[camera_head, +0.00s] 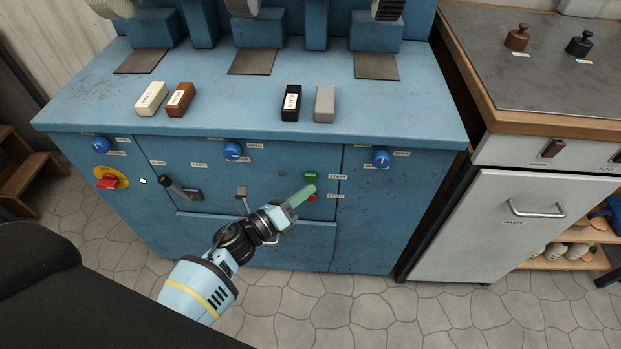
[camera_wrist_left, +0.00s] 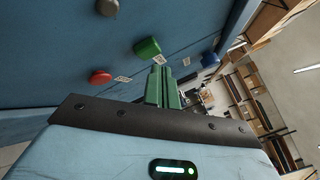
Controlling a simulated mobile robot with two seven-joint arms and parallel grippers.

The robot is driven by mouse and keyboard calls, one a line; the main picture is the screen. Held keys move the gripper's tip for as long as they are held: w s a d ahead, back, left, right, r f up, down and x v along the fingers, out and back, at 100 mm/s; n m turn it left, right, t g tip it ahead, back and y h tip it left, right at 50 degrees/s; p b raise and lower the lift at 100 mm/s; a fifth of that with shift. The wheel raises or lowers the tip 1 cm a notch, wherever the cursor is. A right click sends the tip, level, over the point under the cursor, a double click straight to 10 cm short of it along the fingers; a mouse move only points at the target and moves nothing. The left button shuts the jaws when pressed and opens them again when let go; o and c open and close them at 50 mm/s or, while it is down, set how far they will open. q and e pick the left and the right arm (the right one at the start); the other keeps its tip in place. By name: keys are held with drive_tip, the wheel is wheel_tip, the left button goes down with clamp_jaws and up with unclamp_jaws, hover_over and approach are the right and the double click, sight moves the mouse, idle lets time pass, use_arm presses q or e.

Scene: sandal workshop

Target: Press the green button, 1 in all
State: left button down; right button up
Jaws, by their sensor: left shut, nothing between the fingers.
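The green button (camera_head: 311,175) is on the front panel of the blue machine (camera_head: 240,195), with a small label beside it. The red button (camera_head: 312,197) sits just below it, partly hidden by my gripper. My left gripper (camera_head: 308,190) is shut and empty, its green fingers pointing up toward the green button. In the left wrist view the green button (camera_wrist_left: 147,48) stands out from the panel just beyond the tips of the shut fingers (camera_wrist_left: 160,68). A gap seems to remain, though contact is hard to judge. The red button (camera_wrist_left: 101,77) is to the left there. My right gripper is not in view.
Blue knobs (camera_head: 232,151), a red switch on a yellow plate (camera_head: 108,182) and a black lever (camera_head: 180,188) stick out of the panel. Several small blocks (camera_head: 291,102) lie on the machine's ledge. A grey cabinet (camera_head: 500,225) stands to the right.

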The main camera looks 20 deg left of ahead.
use_arm(q)
drive_tip(key=shift+w, duration=0.1)
idle(0.6)
drive_tip(key=shift+w+a, duration=0.1)
drive_tip(key=shift+w, duration=0.2)
drive_tip(key=shift+w+a+b, duration=0.15)
drive_tip(key=shift+w+b, duration=0.25)
drive_tip(key=shift+w, duration=0.05)
idle(0.7)
drive_tip(key=shift+s, duration=0.1)
drive_tip(key=shift+s+d, duration=0.25)
drive_tip(key=shift+s, duration=0.5)
drive_tip(key=shift+s+d+p, duration=0.2)
drive_tip(key=shift+s+d, duration=0.05)
drive_tip(key=shift+s, duration=0.55)
drive_tip(key=shift+s+d+p, duration=0.15)
drive_tip(key=shift+s+d, duration=0.05)
drive_tip(key=shift+s, duration=0.6)
drive_tip(key=shift+s+d+p, duration=0.2)
drive_tip(key=shift+s+d, duration=0.05)
drive_tip(key=shift+s, duration=0.55)
drive_tip(key=shift+f, duration=0.1)
